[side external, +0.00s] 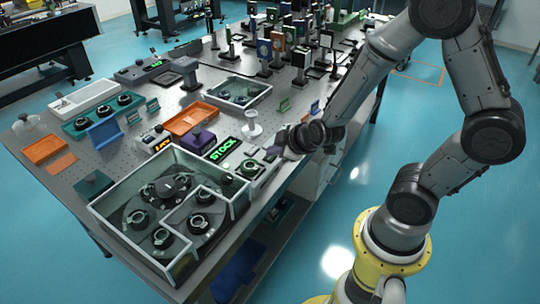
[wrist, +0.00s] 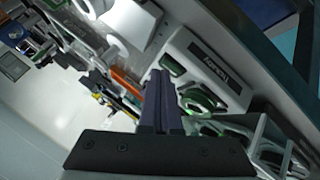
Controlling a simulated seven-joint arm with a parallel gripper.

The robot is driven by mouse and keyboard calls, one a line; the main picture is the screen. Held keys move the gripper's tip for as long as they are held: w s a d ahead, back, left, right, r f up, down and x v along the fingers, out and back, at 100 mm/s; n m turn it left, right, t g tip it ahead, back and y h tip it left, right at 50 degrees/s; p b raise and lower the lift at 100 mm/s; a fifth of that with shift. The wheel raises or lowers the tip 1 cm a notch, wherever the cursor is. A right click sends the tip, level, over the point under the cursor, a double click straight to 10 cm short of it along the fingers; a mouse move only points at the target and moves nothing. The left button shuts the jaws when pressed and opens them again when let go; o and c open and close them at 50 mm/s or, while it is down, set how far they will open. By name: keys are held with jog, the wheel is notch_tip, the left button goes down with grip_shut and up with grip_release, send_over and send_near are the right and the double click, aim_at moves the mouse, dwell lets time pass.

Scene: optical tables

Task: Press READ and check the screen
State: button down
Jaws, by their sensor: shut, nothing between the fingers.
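My gripper (side external: 273,151) is at the near right edge of the table, beside a small pale box (side external: 251,168). In the wrist view its dark fingers (wrist: 159,78) are together with nothing between them. A white box (wrist: 220,62) with a dark label strip and green-edged round parts lies just right of the fingertips. I cannot tell whether the fingers touch it. No READ lettering is legible. A black screen (side external: 223,149) shows green text that looks like "STOCK". A smaller display (side external: 160,146) with orange characters stands to its left.
A clear-walled case (side external: 120,232) with round black-ringed parts fills the near corner. A white spool-like stand (side external: 252,128) is behind my gripper. Orange trays (side external: 190,119) and several post-mounted optics (side external: 264,52) stand farther back. Open floor lies right of the table.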

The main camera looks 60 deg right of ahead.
dwell(0.5)
jog(key=shift+r, duration=0.75)
jog(key=shift+r, duration=0.15)
jog(key=shift+r, duration=2.35)
jog(key=s+a+r+t+y, duration=0.1)
jog(key=s+a+r+y, duration=0.1)
jog(key=a+r, duration=0.35)
jog(key=s+a+r+t+y, duration=0.1)
jog(key=s+a+r+y, duration=0.15)
jog(key=r, duration=0.55)
jog(key=s+d+f+m+g+h, duration=0.1)
jog(key=s+m+g, duration=0.1)
jog(key=s, duration=0.4)
jog(key=s+d+f+m+g, duration=0.1)
jog(key=s+f+m+g, duration=0.1)
jog(key=s, duration=0.5)
jog(key=shift+s+f+m+g+h, duration=0.35)
jog(key=shift+m+g, duration=0.25)
jog(key=shift+m, duration=0.1)
